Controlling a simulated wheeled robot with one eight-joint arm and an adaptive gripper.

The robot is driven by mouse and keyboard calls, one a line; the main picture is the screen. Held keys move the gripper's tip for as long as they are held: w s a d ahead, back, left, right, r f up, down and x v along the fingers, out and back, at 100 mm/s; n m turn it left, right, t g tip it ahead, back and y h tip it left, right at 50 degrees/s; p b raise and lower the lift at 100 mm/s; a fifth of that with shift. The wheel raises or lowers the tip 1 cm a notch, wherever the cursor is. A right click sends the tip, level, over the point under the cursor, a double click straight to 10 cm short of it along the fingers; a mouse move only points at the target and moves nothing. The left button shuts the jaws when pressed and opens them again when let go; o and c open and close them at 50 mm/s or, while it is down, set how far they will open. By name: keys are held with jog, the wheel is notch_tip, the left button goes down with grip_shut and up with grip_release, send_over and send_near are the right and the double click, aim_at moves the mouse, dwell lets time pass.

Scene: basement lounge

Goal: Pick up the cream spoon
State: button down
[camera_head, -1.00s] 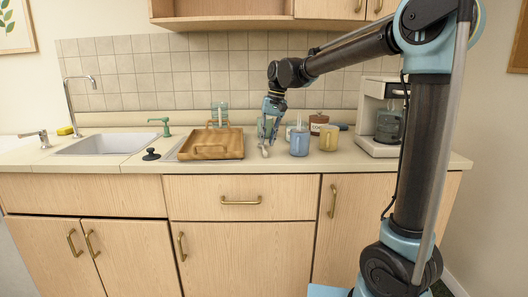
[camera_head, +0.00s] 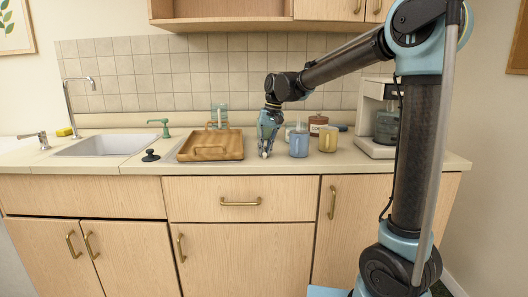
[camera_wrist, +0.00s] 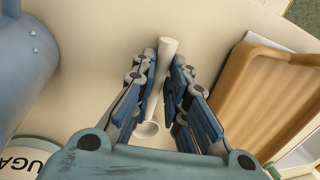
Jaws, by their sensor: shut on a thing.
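The cream spoon (camera_wrist: 168,48) lies between the fingers of my gripper (camera_wrist: 164,62) in the wrist view. Its pale handle end sticks out past the fingertips, and its round bowl shows lower down between the fingers. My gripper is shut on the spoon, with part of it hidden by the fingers. In the head view my gripper (camera_head: 265,152) points down at the counter, between the wooden tray and the blue mug. The spoon is too small there to make out clearly.
The wooden tray (camera_head: 210,154) is close on the left. The blue mug (camera_head: 299,147) is close on the right, with a yellow mug (camera_head: 328,139) beyond it. A brown jar (camera_head: 318,121) stands behind, and a coffee machine (camera_head: 371,112) farther right. The counter's front strip is clear.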

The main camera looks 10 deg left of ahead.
notch_tip(320, 180, up, 10)
dwell(0.6)
dwell(0.4)
